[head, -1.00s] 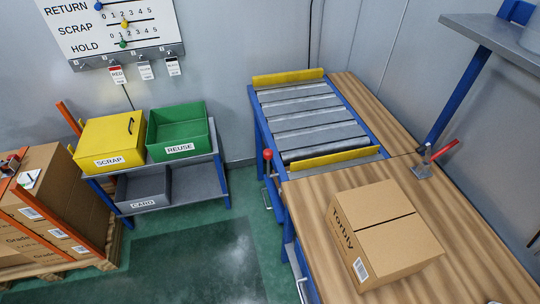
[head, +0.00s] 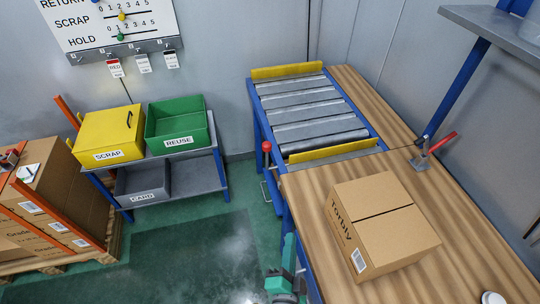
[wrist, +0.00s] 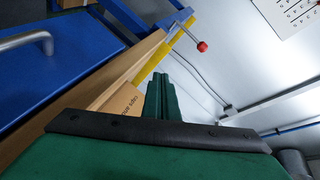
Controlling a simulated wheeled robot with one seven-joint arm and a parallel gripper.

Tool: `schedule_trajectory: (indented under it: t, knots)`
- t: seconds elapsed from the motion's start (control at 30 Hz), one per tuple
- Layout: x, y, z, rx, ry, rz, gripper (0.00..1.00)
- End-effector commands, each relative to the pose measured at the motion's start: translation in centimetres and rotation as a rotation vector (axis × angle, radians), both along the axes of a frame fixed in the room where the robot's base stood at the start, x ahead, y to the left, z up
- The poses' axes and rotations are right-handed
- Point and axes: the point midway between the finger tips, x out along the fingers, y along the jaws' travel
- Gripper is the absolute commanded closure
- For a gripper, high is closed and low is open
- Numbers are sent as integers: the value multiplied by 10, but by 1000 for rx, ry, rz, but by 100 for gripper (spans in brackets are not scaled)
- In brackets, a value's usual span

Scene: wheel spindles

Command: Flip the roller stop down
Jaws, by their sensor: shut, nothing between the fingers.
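The roller stop is a yellow plate (head: 333,151) standing raised across the near end of the roller conveyor. A lever with a red ball knob (head: 267,147) stands at the conveyor's left near corner. In the wrist view the knob (wrist: 202,46) is ahead and right of my fingers, with the yellow plate (wrist: 153,62) just left of it. My gripper (wrist: 160,78) is shut and empty, its green fingers together and apart from the lever. In the head view my teal gripper (head: 289,240) shows at the bottom, below the knob and left of the bench.
A cardboard box (head: 385,225) sits on the wooden bench (head: 310,200). A red-handled clamp (head: 440,143) stands behind it. Another yellow plate (head: 288,72) is at the conveyor's far end. Yellow and green bins (head: 178,143) stand on a shelf at left. The floor between is clear.

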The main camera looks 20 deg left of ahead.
Motion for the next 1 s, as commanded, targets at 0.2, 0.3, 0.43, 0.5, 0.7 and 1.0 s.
schedule_trajectory:
  t: [0.2, 0.3, 0.43, 0.5, 0.7, 1.0]
  knots:
    - [66, 46, 40, 314, 28, 89, 100]
    - [85, 64, 56, 422, 50, 126, 100]
    - [100, 80, 72, 516, 75, 160, 100]
    - [104, 85, 76, 545, 85, 172, 100]
    - [106, 89, 80, 567, 93, 179, 100]
    - [109, 89, 79, 564, 91, 177, 100]
